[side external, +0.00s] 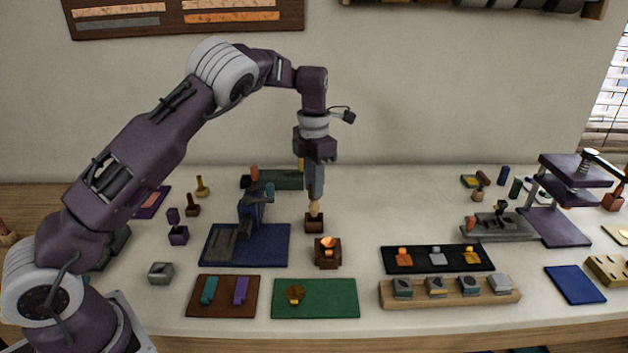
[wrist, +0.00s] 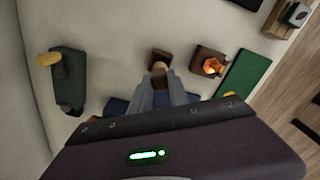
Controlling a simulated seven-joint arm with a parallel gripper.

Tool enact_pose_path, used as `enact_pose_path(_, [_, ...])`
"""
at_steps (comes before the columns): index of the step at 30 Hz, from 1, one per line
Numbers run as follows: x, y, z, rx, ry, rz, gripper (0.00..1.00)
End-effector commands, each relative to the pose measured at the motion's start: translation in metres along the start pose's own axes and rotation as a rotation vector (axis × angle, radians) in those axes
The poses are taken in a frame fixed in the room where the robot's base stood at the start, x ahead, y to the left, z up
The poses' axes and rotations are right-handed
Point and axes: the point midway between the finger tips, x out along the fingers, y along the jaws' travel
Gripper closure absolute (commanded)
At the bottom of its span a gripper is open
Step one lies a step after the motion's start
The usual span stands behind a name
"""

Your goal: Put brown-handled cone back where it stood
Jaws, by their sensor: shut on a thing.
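My gripper (side external: 315,197) points straight down over the middle of the table. Its fingers are shut on the light brown handle (side external: 314,208) of the brown-handled cone. The handle is upright, directly over a small dark brown block (side external: 314,224). The cone's lower part is hidden, so I cannot tell whether it is in the block or just above it. In the wrist view the handle (wrist: 159,67) shows between the fingertips, with the dark block (wrist: 160,56) just beyond it.
A brown block with a shiny copper piece (side external: 327,250) stands just in front. A blue mat with a vise-like tool (side external: 265,256) lies to the left. A dark green tool (side external: 288,180) is behind. A green mat (side external: 335,300) lies toward the front. Bare table lies right of the block.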

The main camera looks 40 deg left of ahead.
Motion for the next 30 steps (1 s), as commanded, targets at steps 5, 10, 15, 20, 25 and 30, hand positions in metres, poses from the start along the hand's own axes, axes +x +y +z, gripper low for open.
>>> enact_pose_path(5, [0.003,0.0,0.0,0.0,-0.001,0.0,1.0])
enact_pose_path(10, [0.003,0.0,0.0,0.0,-0.001,0.0,1.0])
enact_pose_path(15, [0.006,0.0,0.0,0.0,0.0,0.0,1.0])
enact_pose_path(20, [0.012,0.0,0.0,0.001,-0.001,0.0,1.0])
enact_pose_path(25, [0.018,0.0,0.0,0.0,-0.001,-0.001,1.0])
enact_pose_path(30, [0.019,0.0,0.0,0.0,-0.001,-0.001,1.0])
